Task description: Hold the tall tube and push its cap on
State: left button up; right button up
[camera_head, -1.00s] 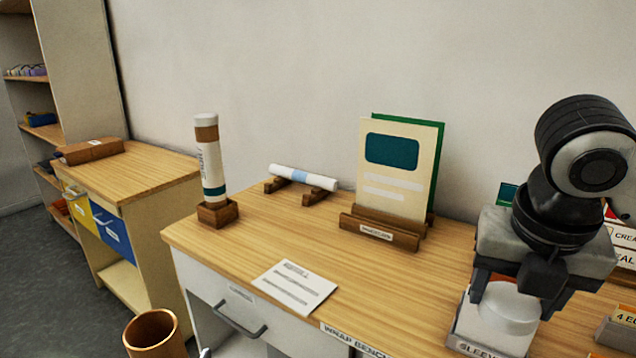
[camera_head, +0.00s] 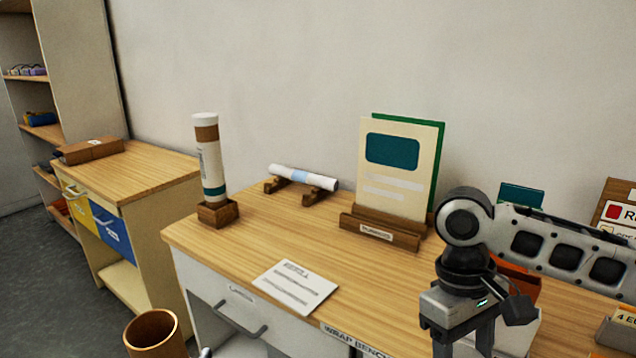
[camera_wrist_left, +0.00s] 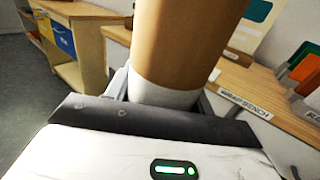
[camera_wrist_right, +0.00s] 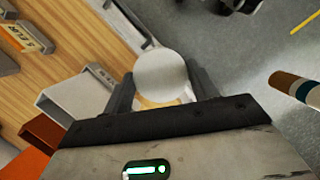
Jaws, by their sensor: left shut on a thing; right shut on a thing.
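The tall tube is brown with a white band. Its open upper end (camera_head: 152,330) stands at the bottom left of the head view, and its side (camera_wrist_left: 185,45) fills the left wrist view. My left gripper (camera_wrist_left: 165,88) is shut around it; only a small silver piece shows in the head view. In the right wrist view the tube's banded end (camera_wrist_right: 292,86) is at the right, apart from my right gripper (camera_wrist_right: 160,82). That gripper is shut on the round white cap (camera_wrist_right: 160,72). In the head view the fingers point down; the cap cannot be made out there.
A capped, banded tube (camera_head: 208,165) stands in a wooden holder (camera_head: 218,214) on the bench (camera_head: 235,265). A rolled tube (camera_head: 300,177) lies on rests. A card (camera_head: 295,288) lies flat near the front edge; boards (camera_head: 395,165) stand behind. Bins are at the right.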

notch_tip(320, 180, down, 2)
jog(key=m, duration=0.1)
jog(key=m+y, duration=0.1)
jog(key=m, duration=0.3)
jog(key=shift+s+a+f, duration=0.1)
jog(key=shift+f, duration=0.15)
pick_arm(q)
jog(key=w+d+r+m+g+h, duration=0.1)
jog(key=d+m+g+h, duration=0.3)
jog(key=d+m+h, duration=0.4)
jog(key=d+h, duration=0.3)
jog(key=d, duration=0.3)
jog(key=shift+h, duration=0.3)
pick_arm(e)
jog(key=a+r+m+y, duration=0.1)
jog(key=a+r+m, duration=0.1)
jog(key=a+r, duration=0.7)
jog(key=a+r+m, duration=0.3)
jog(key=a+r, duration=0.7)
jog(key=a, duration=0.6)
jog(key=shift+r+m+y, duration=0.25)
jog(key=shift+m+y, duration=0.05)
jog(key=shift+y, duration=0.1)
